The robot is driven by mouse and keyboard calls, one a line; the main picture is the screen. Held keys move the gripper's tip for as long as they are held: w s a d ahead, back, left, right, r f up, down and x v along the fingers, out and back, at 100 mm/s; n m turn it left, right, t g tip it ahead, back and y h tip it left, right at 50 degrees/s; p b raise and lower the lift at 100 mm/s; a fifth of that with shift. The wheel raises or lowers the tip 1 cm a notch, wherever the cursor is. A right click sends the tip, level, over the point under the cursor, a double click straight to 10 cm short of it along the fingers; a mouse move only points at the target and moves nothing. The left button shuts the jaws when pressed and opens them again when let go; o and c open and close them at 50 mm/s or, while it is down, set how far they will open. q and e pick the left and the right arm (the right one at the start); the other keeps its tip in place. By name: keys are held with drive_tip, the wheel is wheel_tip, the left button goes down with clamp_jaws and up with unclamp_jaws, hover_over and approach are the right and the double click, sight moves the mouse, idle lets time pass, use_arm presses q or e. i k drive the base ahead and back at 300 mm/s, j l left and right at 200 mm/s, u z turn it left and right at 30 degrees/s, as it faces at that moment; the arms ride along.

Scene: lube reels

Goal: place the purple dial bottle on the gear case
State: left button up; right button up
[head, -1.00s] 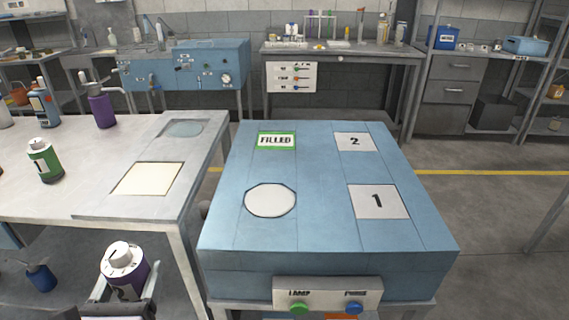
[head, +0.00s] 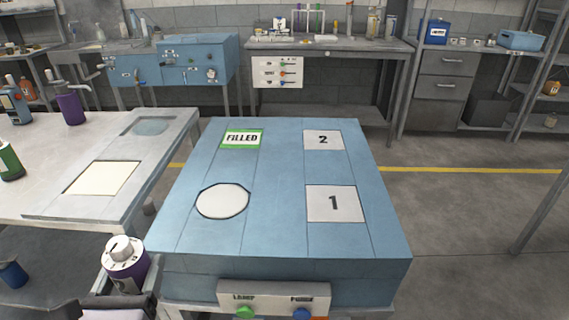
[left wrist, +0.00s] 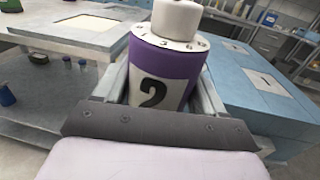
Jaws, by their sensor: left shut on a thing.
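The purple dial bottle (head: 124,258) has a white dial cap and a purple and white body. In the left wrist view the bottle (left wrist: 165,72) shows a black 2 on its label and stands upright between the fingers. My left gripper (head: 122,278) is shut on it, at the lower left of the head view, left of the gear case and apart from it. The gear case (head: 272,235) is a large blue box with a flat top. Its top bears a white octagon (head: 222,201), a green FILLED label (head: 242,139), and pads marked 1 (head: 335,204) and 2 (head: 323,140). My right gripper is not in view.
A grey table (head: 60,212) stands left of the gear case, with a cream square (head: 101,178), a green bottle (head: 9,162) and a purple pump bottle (head: 70,107) on it. A button panel (head: 273,297) is on the case's front. The case top is free of objects.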

sight(276, 211)
drive_tip(key=i+l, duration=0.1)
drive_tip(key=l, duration=0.25)
drive_tip(key=i+l, duration=0.1)
drive_tip(key=l, duration=0.3)
drive_tip(key=i+l, duration=0.15)
drive_tip(key=l, duration=0.2)
drive_tip(key=i+l, duration=0.1)
drive_tip(key=l, duration=0.3)
